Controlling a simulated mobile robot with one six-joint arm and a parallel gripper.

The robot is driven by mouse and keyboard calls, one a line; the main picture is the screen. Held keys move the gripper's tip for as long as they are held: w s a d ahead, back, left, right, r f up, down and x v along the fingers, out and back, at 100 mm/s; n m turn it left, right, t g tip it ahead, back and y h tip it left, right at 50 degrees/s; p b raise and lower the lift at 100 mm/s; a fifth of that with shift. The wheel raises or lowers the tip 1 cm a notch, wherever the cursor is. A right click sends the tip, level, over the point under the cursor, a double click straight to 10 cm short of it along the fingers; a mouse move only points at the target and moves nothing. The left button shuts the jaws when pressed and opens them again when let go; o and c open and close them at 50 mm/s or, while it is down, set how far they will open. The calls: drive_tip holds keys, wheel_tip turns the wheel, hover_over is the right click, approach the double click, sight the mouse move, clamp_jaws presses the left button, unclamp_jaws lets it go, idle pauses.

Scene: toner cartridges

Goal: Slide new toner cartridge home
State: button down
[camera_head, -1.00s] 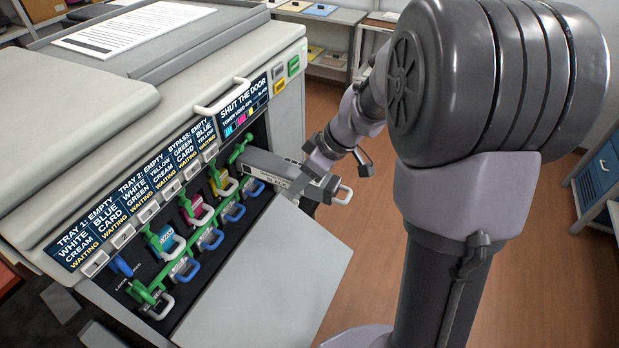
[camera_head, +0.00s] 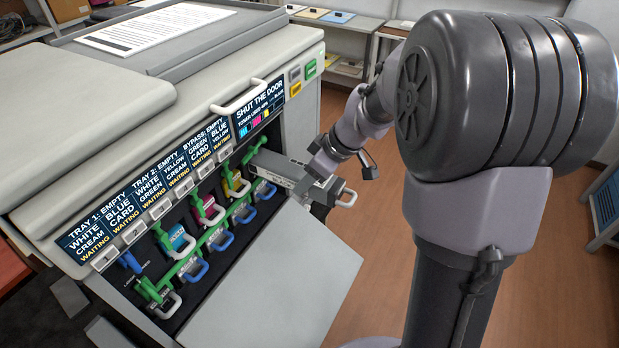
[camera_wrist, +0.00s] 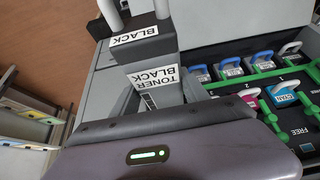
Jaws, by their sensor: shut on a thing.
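The black toner cartridge (camera_head: 277,172) is a long grey box with a light handle at its outer end. Its inner end sits in the rightmost slot of the printer's open bay, and much of its length sticks out above the lowered door. In the wrist view its labels read BLACK and TONER BLACK (camera_wrist: 153,77). My gripper (camera_head: 314,181) is shut on the outer part of the cartridge. Its fingertips are largely hidden in both views. A green lever (camera_head: 256,150) stands raised beside that slot.
The printer's door (camera_head: 275,275) hangs open below the bay. Open floor (camera_head: 375,250) lies to the right.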

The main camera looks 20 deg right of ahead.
sight(328, 181)
drive_tip(key=shift+c, duration=2.4)
unclamp_jaws()
drive_tip(key=shift+s+d+f+b, duration=0.15)
drive_tip(key=shift+s+d+b, duration=0.15)
drive_tip(key=shift+s+b, duration=0.1)
drive_tip(key=shift+s+d+b, duration=0.65)
drive_tip(key=shift+s+d, duration=0.3)
drive_tip(key=shift+s, duration=0.3)
drive_tip(key=shift+r, duration=0.4)
drive_tip(key=p+v, duration=0.4)
drive_tip(key=v, duration=0.3)
drive_tip(key=shift+s+r, duration=0.2)
drive_tip(key=shift+d, duration=0.15)
drive_tip(key=shift+c, duration=0.2)
